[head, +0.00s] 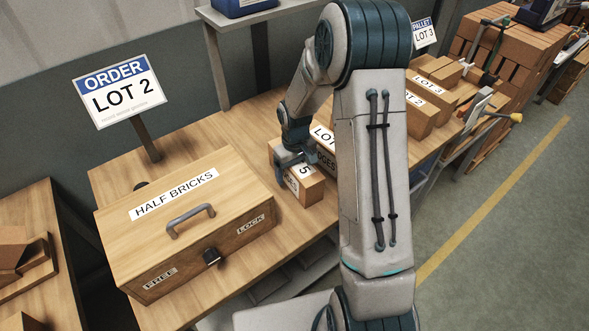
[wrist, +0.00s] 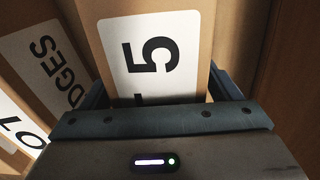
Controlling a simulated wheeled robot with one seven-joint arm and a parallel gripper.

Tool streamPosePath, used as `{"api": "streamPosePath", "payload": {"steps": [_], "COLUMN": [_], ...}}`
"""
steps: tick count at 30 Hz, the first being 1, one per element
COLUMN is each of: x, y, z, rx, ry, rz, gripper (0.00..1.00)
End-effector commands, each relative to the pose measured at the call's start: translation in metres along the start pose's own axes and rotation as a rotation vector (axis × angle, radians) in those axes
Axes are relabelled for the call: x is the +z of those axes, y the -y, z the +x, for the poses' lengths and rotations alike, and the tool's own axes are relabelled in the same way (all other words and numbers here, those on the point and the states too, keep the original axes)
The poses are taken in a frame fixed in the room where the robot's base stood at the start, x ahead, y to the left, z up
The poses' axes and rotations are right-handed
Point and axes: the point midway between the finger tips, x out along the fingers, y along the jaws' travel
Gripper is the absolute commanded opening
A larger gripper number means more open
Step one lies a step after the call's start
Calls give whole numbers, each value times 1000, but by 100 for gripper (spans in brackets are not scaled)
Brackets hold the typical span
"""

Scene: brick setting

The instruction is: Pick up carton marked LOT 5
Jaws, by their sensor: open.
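The carton marked LOT 5 (head: 309,190) is a small brown box on the wooden table, right of the wooden HALF BRICKS chest. In the head view its label is partly covered by my gripper (head: 291,160). In the wrist view the carton (wrist: 196,28) stands close in front of my gripper (wrist: 165,92), with a large 5 on its white label. The gripper is open, with one finger at each side of the carton's near part. I cannot tell whether the fingers touch it.
The HALF BRICKS chest (head: 190,222) stands close on the left. Another carton marked LOT and EDGES (head: 325,150) stands right beside the LOT 5 carton, partly behind my arm. More cartons (head: 430,90) stand farther right. An ORDER LOT 2 sign (head: 118,92) rises behind the chest.

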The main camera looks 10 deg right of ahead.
Motion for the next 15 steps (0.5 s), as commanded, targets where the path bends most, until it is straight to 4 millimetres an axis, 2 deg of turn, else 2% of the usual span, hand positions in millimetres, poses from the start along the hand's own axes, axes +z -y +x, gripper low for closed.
{"api": "streamPosePath", "payload": {"steps": [3,4,12,15], "x": [0,0,0,-1], "y": [0,0,0,0], "z": [0,0,0,-2], "rx": [0,0,0,1], "ry": [0,0,0,-3], "rz": [0,0,0,-1], "gripper": [84,81,6,6]}}
